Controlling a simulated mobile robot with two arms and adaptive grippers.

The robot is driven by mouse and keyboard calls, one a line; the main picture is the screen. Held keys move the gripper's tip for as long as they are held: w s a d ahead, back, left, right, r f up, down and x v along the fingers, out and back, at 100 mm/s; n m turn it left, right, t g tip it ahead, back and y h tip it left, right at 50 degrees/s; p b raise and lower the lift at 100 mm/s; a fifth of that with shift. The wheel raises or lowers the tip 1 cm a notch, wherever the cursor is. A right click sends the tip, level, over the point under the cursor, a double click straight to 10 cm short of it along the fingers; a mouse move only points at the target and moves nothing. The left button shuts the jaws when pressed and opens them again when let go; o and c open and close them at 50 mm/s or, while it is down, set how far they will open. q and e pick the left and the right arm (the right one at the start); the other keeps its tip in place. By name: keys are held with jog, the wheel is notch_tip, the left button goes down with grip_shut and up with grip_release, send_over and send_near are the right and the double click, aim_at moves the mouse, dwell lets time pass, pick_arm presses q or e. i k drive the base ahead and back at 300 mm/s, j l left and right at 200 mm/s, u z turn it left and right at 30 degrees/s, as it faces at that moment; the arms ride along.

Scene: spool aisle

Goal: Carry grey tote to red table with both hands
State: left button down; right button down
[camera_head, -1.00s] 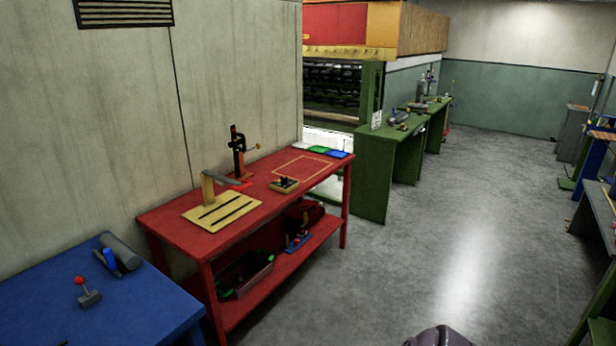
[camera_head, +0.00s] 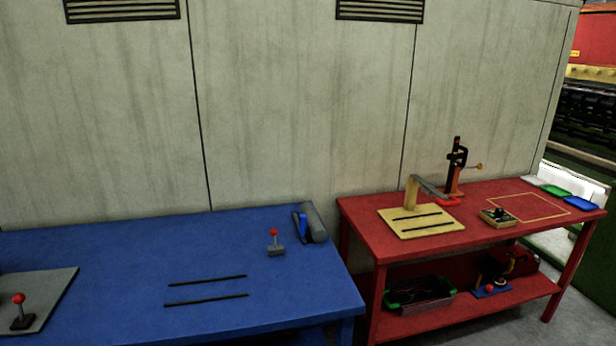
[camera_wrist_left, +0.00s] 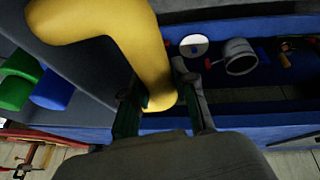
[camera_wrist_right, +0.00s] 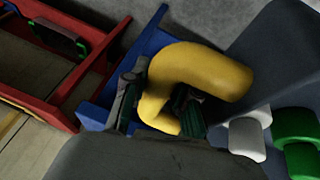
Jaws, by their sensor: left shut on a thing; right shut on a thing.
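The red table (camera_head: 475,206) stands at the right in the head view, against the wall. Its red frame also shows in the right wrist view (camera_wrist_right: 92,62). The grey tote is out of the head view, but its dark grey wall shows in the left wrist view (camera_wrist_left: 72,72) and the right wrist view (camera_wrist_right: 282,55). My left gripper (camera_wrist_left: 160,102) is shut on one yellow handle (camera_wrist_left: 145,45). My right gripper (camera_wrist_right: 158,106) is shut on another yellow handle (camera_wrist_right: 205,72). Green and blue spools (camera_wrist_left: 52,90) show beside the tote wall, with white and green ones (camera_wrist_right: 295,125) in the right wrist view.
A blue table (camera_head: 120,300) stands left of the red one. On the red top are a yellow slotted board (camera_head: 420,224), a small box (camera_head: 497,218), a black-and-orange clamp stand (camera_head: 455,170) and coloured pads (camera_head: 555,190). A yellow outlined rectangle (camera_head: 528,207) there is bare.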

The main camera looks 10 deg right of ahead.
aim_at(529, 207)
jog(key=i+l, duration=0.1)
jog(key=l, duration=1.3)
jog(key=i+l, duration=0.15)
jog(key=l, duration=0.5)
jog(key=l+z, duration=0.1)
jog(key=l, duration=0.6)
jog(key=i+l, duration=0.15)
jog(key=l, duration=0.55)
jog(key=i+l, duration=0.1)
jog(key=l, duration=0.35)
jog(key=i+l, duration=0.1)
jog(key=l, duration=0.35)
jog(key=i+l, duration=0.15)
jog(key=l, duration=0.3)
jog(key=i+l, duration=0.1)
jog(key=l, duration=0.35)
jog(key=i+l, duration=0.1)
jog(key=l, duration=0.3)
jog(key=i+l+z, duration=0.1)
jog(key=l, duration=0.35)
jog(key=i+l, duration=0.15)
jog(key=l, duration=0.3)
